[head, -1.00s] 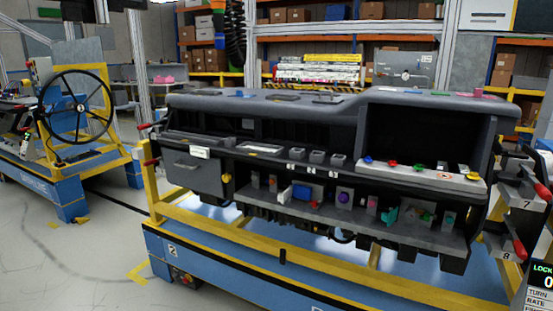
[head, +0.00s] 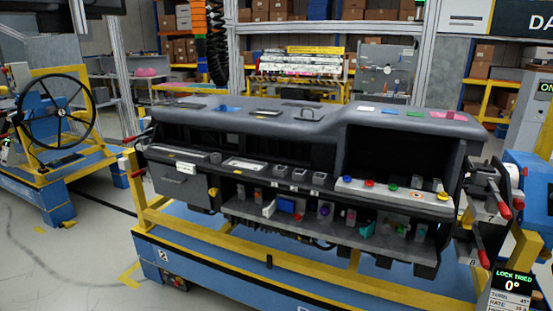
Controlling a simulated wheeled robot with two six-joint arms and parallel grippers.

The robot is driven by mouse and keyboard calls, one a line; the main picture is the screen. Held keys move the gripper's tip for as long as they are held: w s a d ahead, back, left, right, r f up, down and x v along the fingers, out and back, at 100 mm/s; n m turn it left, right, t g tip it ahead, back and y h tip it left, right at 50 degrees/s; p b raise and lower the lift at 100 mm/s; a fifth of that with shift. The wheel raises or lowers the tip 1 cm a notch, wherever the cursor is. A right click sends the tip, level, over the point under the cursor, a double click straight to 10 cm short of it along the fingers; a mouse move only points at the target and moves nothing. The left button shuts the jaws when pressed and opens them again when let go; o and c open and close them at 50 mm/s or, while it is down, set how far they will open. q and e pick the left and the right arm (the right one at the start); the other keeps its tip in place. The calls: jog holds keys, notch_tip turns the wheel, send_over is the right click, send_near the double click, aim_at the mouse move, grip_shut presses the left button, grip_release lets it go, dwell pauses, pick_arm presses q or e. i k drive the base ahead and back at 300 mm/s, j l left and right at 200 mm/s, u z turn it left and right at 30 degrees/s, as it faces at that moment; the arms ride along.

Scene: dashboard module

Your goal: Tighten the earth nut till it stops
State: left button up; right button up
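The dashboard module (head: 300,118) is a long dark grey unit on a yellow and blue stand. Its lower shelf (head: 330,228) carries several small coloured parts, among them a blue block (head: 287,204) and a teal piece (head: 368,229). I cannot tell which small part, if any, is the earth nut. A light strip (head: 390,191) above the shelf's right part bears several coloured knobs. A display (head: 511,281) at the lower right reads "LOCK TRIED" and 0°, with a "TURN" line of 45°. Neither gripper is in view.
Red-handled levers (head: 492,200) stick out at the module's right end. The yellow stand rail (head: 250,255) runs along its front. A blue stand with a black wheel (head: 58,114) stands at the left. Grey floor (head: 60,260) is clear at the lower left.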

aim_at(386, 226)
jog(key=i+l+z, duration=0.45)
jog(key=i+z, duration=0.45)
